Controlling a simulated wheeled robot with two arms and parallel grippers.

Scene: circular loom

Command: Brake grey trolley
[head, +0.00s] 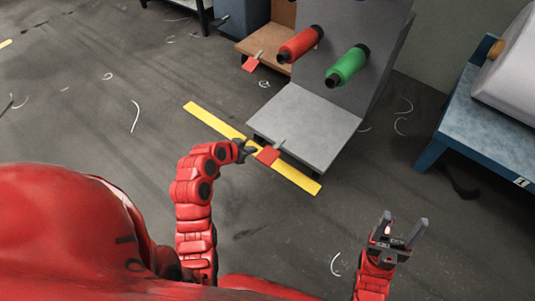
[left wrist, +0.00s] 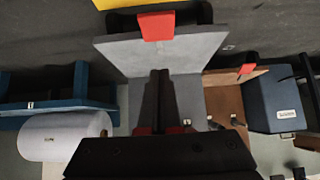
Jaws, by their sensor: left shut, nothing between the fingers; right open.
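The grey trolley (head: 308,122) has a flat grey deck and a tall grey back panel carrying a red spool (head: 300,45) and a green spool (head: 347,66). A red brake pedal (head: 268,155) sticks out from the deck's front edge. My left gripper (head: 245,150) is shut and empty, just left of the pedal in the head view; I cannot tell if they touch. In the left wrist view the shut fingers (left wrist: 158,75) point toward the red pedal (left wrist: 157,26), with grey deck (left wrist: 195,50) showing between. My right gripper (head: 403,230) is open and empty, above the floor.
A yellow strip (head: 205,117) lies on the floor along the deck's front. A brown trolley (head: 262,42) with its own red pedal (head: 251,64) stands behind left. A blue bench (head: 480,110) with a white roll (head: 512,70) stands right. Floor to the left is mostly clear.

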